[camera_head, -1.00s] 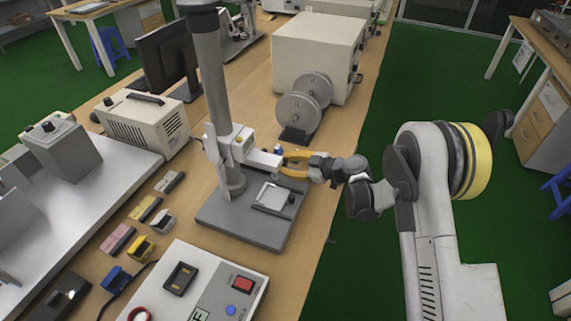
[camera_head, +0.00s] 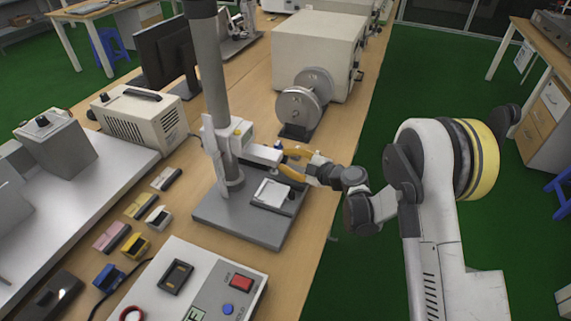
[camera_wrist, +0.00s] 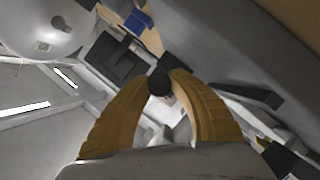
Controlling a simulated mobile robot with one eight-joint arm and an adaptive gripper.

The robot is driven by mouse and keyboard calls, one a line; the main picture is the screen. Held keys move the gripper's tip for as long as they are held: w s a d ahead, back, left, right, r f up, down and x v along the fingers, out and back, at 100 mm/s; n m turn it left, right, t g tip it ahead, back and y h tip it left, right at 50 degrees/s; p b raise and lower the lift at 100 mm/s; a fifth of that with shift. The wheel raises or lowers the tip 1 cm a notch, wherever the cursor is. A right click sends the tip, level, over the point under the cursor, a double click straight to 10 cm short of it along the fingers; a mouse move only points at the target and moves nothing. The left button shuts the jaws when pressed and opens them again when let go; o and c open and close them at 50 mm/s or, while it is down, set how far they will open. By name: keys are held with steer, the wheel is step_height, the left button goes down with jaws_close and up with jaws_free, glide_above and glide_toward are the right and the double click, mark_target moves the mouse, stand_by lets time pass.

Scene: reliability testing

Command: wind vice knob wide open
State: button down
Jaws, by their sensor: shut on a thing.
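A grey test stand with a tall column stands on the bench on a flat dark base (camera_head: 225,222). A white block (camera_head: 264,154) juts from its column toward my gripper. A small light vice-like fixture (camera_head: 270,193) sits on the base below. My gripper (camera_head: 281,160) has yellow fingers that reach in from the right at the block's end. In the wrist view the two fingers (camera_wrist: 160,88) curve in on a dark round knob (camera_wrist: 159,82) between their tips. The knob's far side and what it joins are hidden.
Two grey discs (camera_head: 297,111) on a stand are close behind my gripper, before a large beige box (camera_head: 315,55). A control panel with a red switch (camera_head: 241,282) is at the front. Small coloured blocks lie left of the base. Green floor is open to the right.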

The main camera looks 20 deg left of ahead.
steer(key=shift+n+t+y+b, duration=0.4)
steer(key=shift+n+t+b, duration=0.2)
steer(key=shift+n, duration=0.7)
steer(key=c, duration=1.1)
jaws_free()
